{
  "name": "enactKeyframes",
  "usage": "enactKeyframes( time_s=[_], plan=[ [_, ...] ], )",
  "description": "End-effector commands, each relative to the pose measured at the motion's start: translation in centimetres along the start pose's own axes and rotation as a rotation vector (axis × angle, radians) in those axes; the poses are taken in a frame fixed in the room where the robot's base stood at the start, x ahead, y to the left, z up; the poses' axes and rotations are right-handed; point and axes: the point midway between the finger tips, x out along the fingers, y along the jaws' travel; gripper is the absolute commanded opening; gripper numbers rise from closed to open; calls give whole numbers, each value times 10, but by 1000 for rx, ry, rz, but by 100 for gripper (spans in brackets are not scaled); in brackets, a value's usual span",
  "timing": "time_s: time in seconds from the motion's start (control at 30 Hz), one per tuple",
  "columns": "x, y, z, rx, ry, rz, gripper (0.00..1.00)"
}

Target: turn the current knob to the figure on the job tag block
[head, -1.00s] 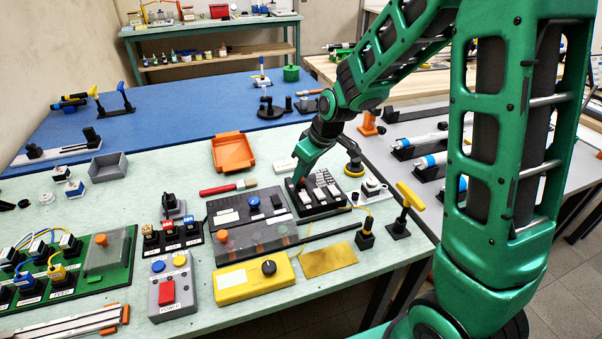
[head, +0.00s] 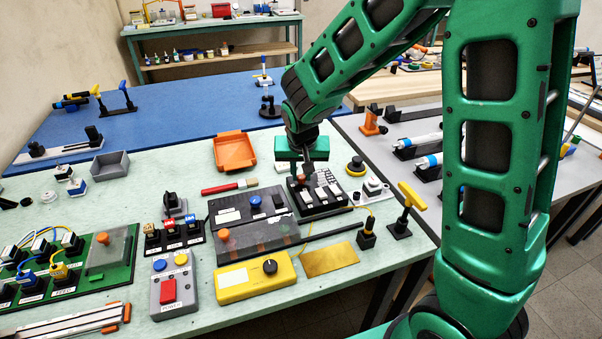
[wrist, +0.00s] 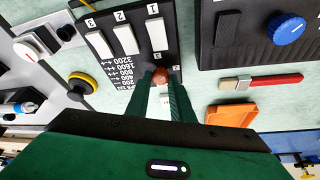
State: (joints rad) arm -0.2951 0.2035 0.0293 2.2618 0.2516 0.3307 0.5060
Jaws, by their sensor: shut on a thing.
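A black panel (head: 318,209) with several white sliders and a printed column of figures, among them 3200 and 1600, stands on the pale green bench. My gripper (head: 302,181) points down at its left part. In the wrist view my gripper (wrist: 161,85) is shut on a small reddish-brown knob (wrist: 161,75) at the panel's edge. The fingers hide part of this knob, and its pointer setting cannot be read. A yellow box (head: 235,280) with a black knob (head: 269,267) is nearer the front. I cannot tell which block is the job tag.
Left of the panel is a dark unit with a blue knob (head: 253,202). An orange tray (head: 234,151), a red-handled brush (head: 228,187) and a yellow-topped button (head: 355,166) are close by. A black block row (head: 174,243) and a yellow T-handle (head: 411,197) stand around.

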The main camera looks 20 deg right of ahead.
Motion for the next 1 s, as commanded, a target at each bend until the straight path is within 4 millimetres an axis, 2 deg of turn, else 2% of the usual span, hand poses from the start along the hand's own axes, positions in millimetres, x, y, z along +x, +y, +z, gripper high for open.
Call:
enactKeyframes(
  time_s=[0.5,1.0],
  plan=[
    [0,-5,-2,417,2,171,0],
    [1,-6,-3,595,2,243,0]
  ],
)
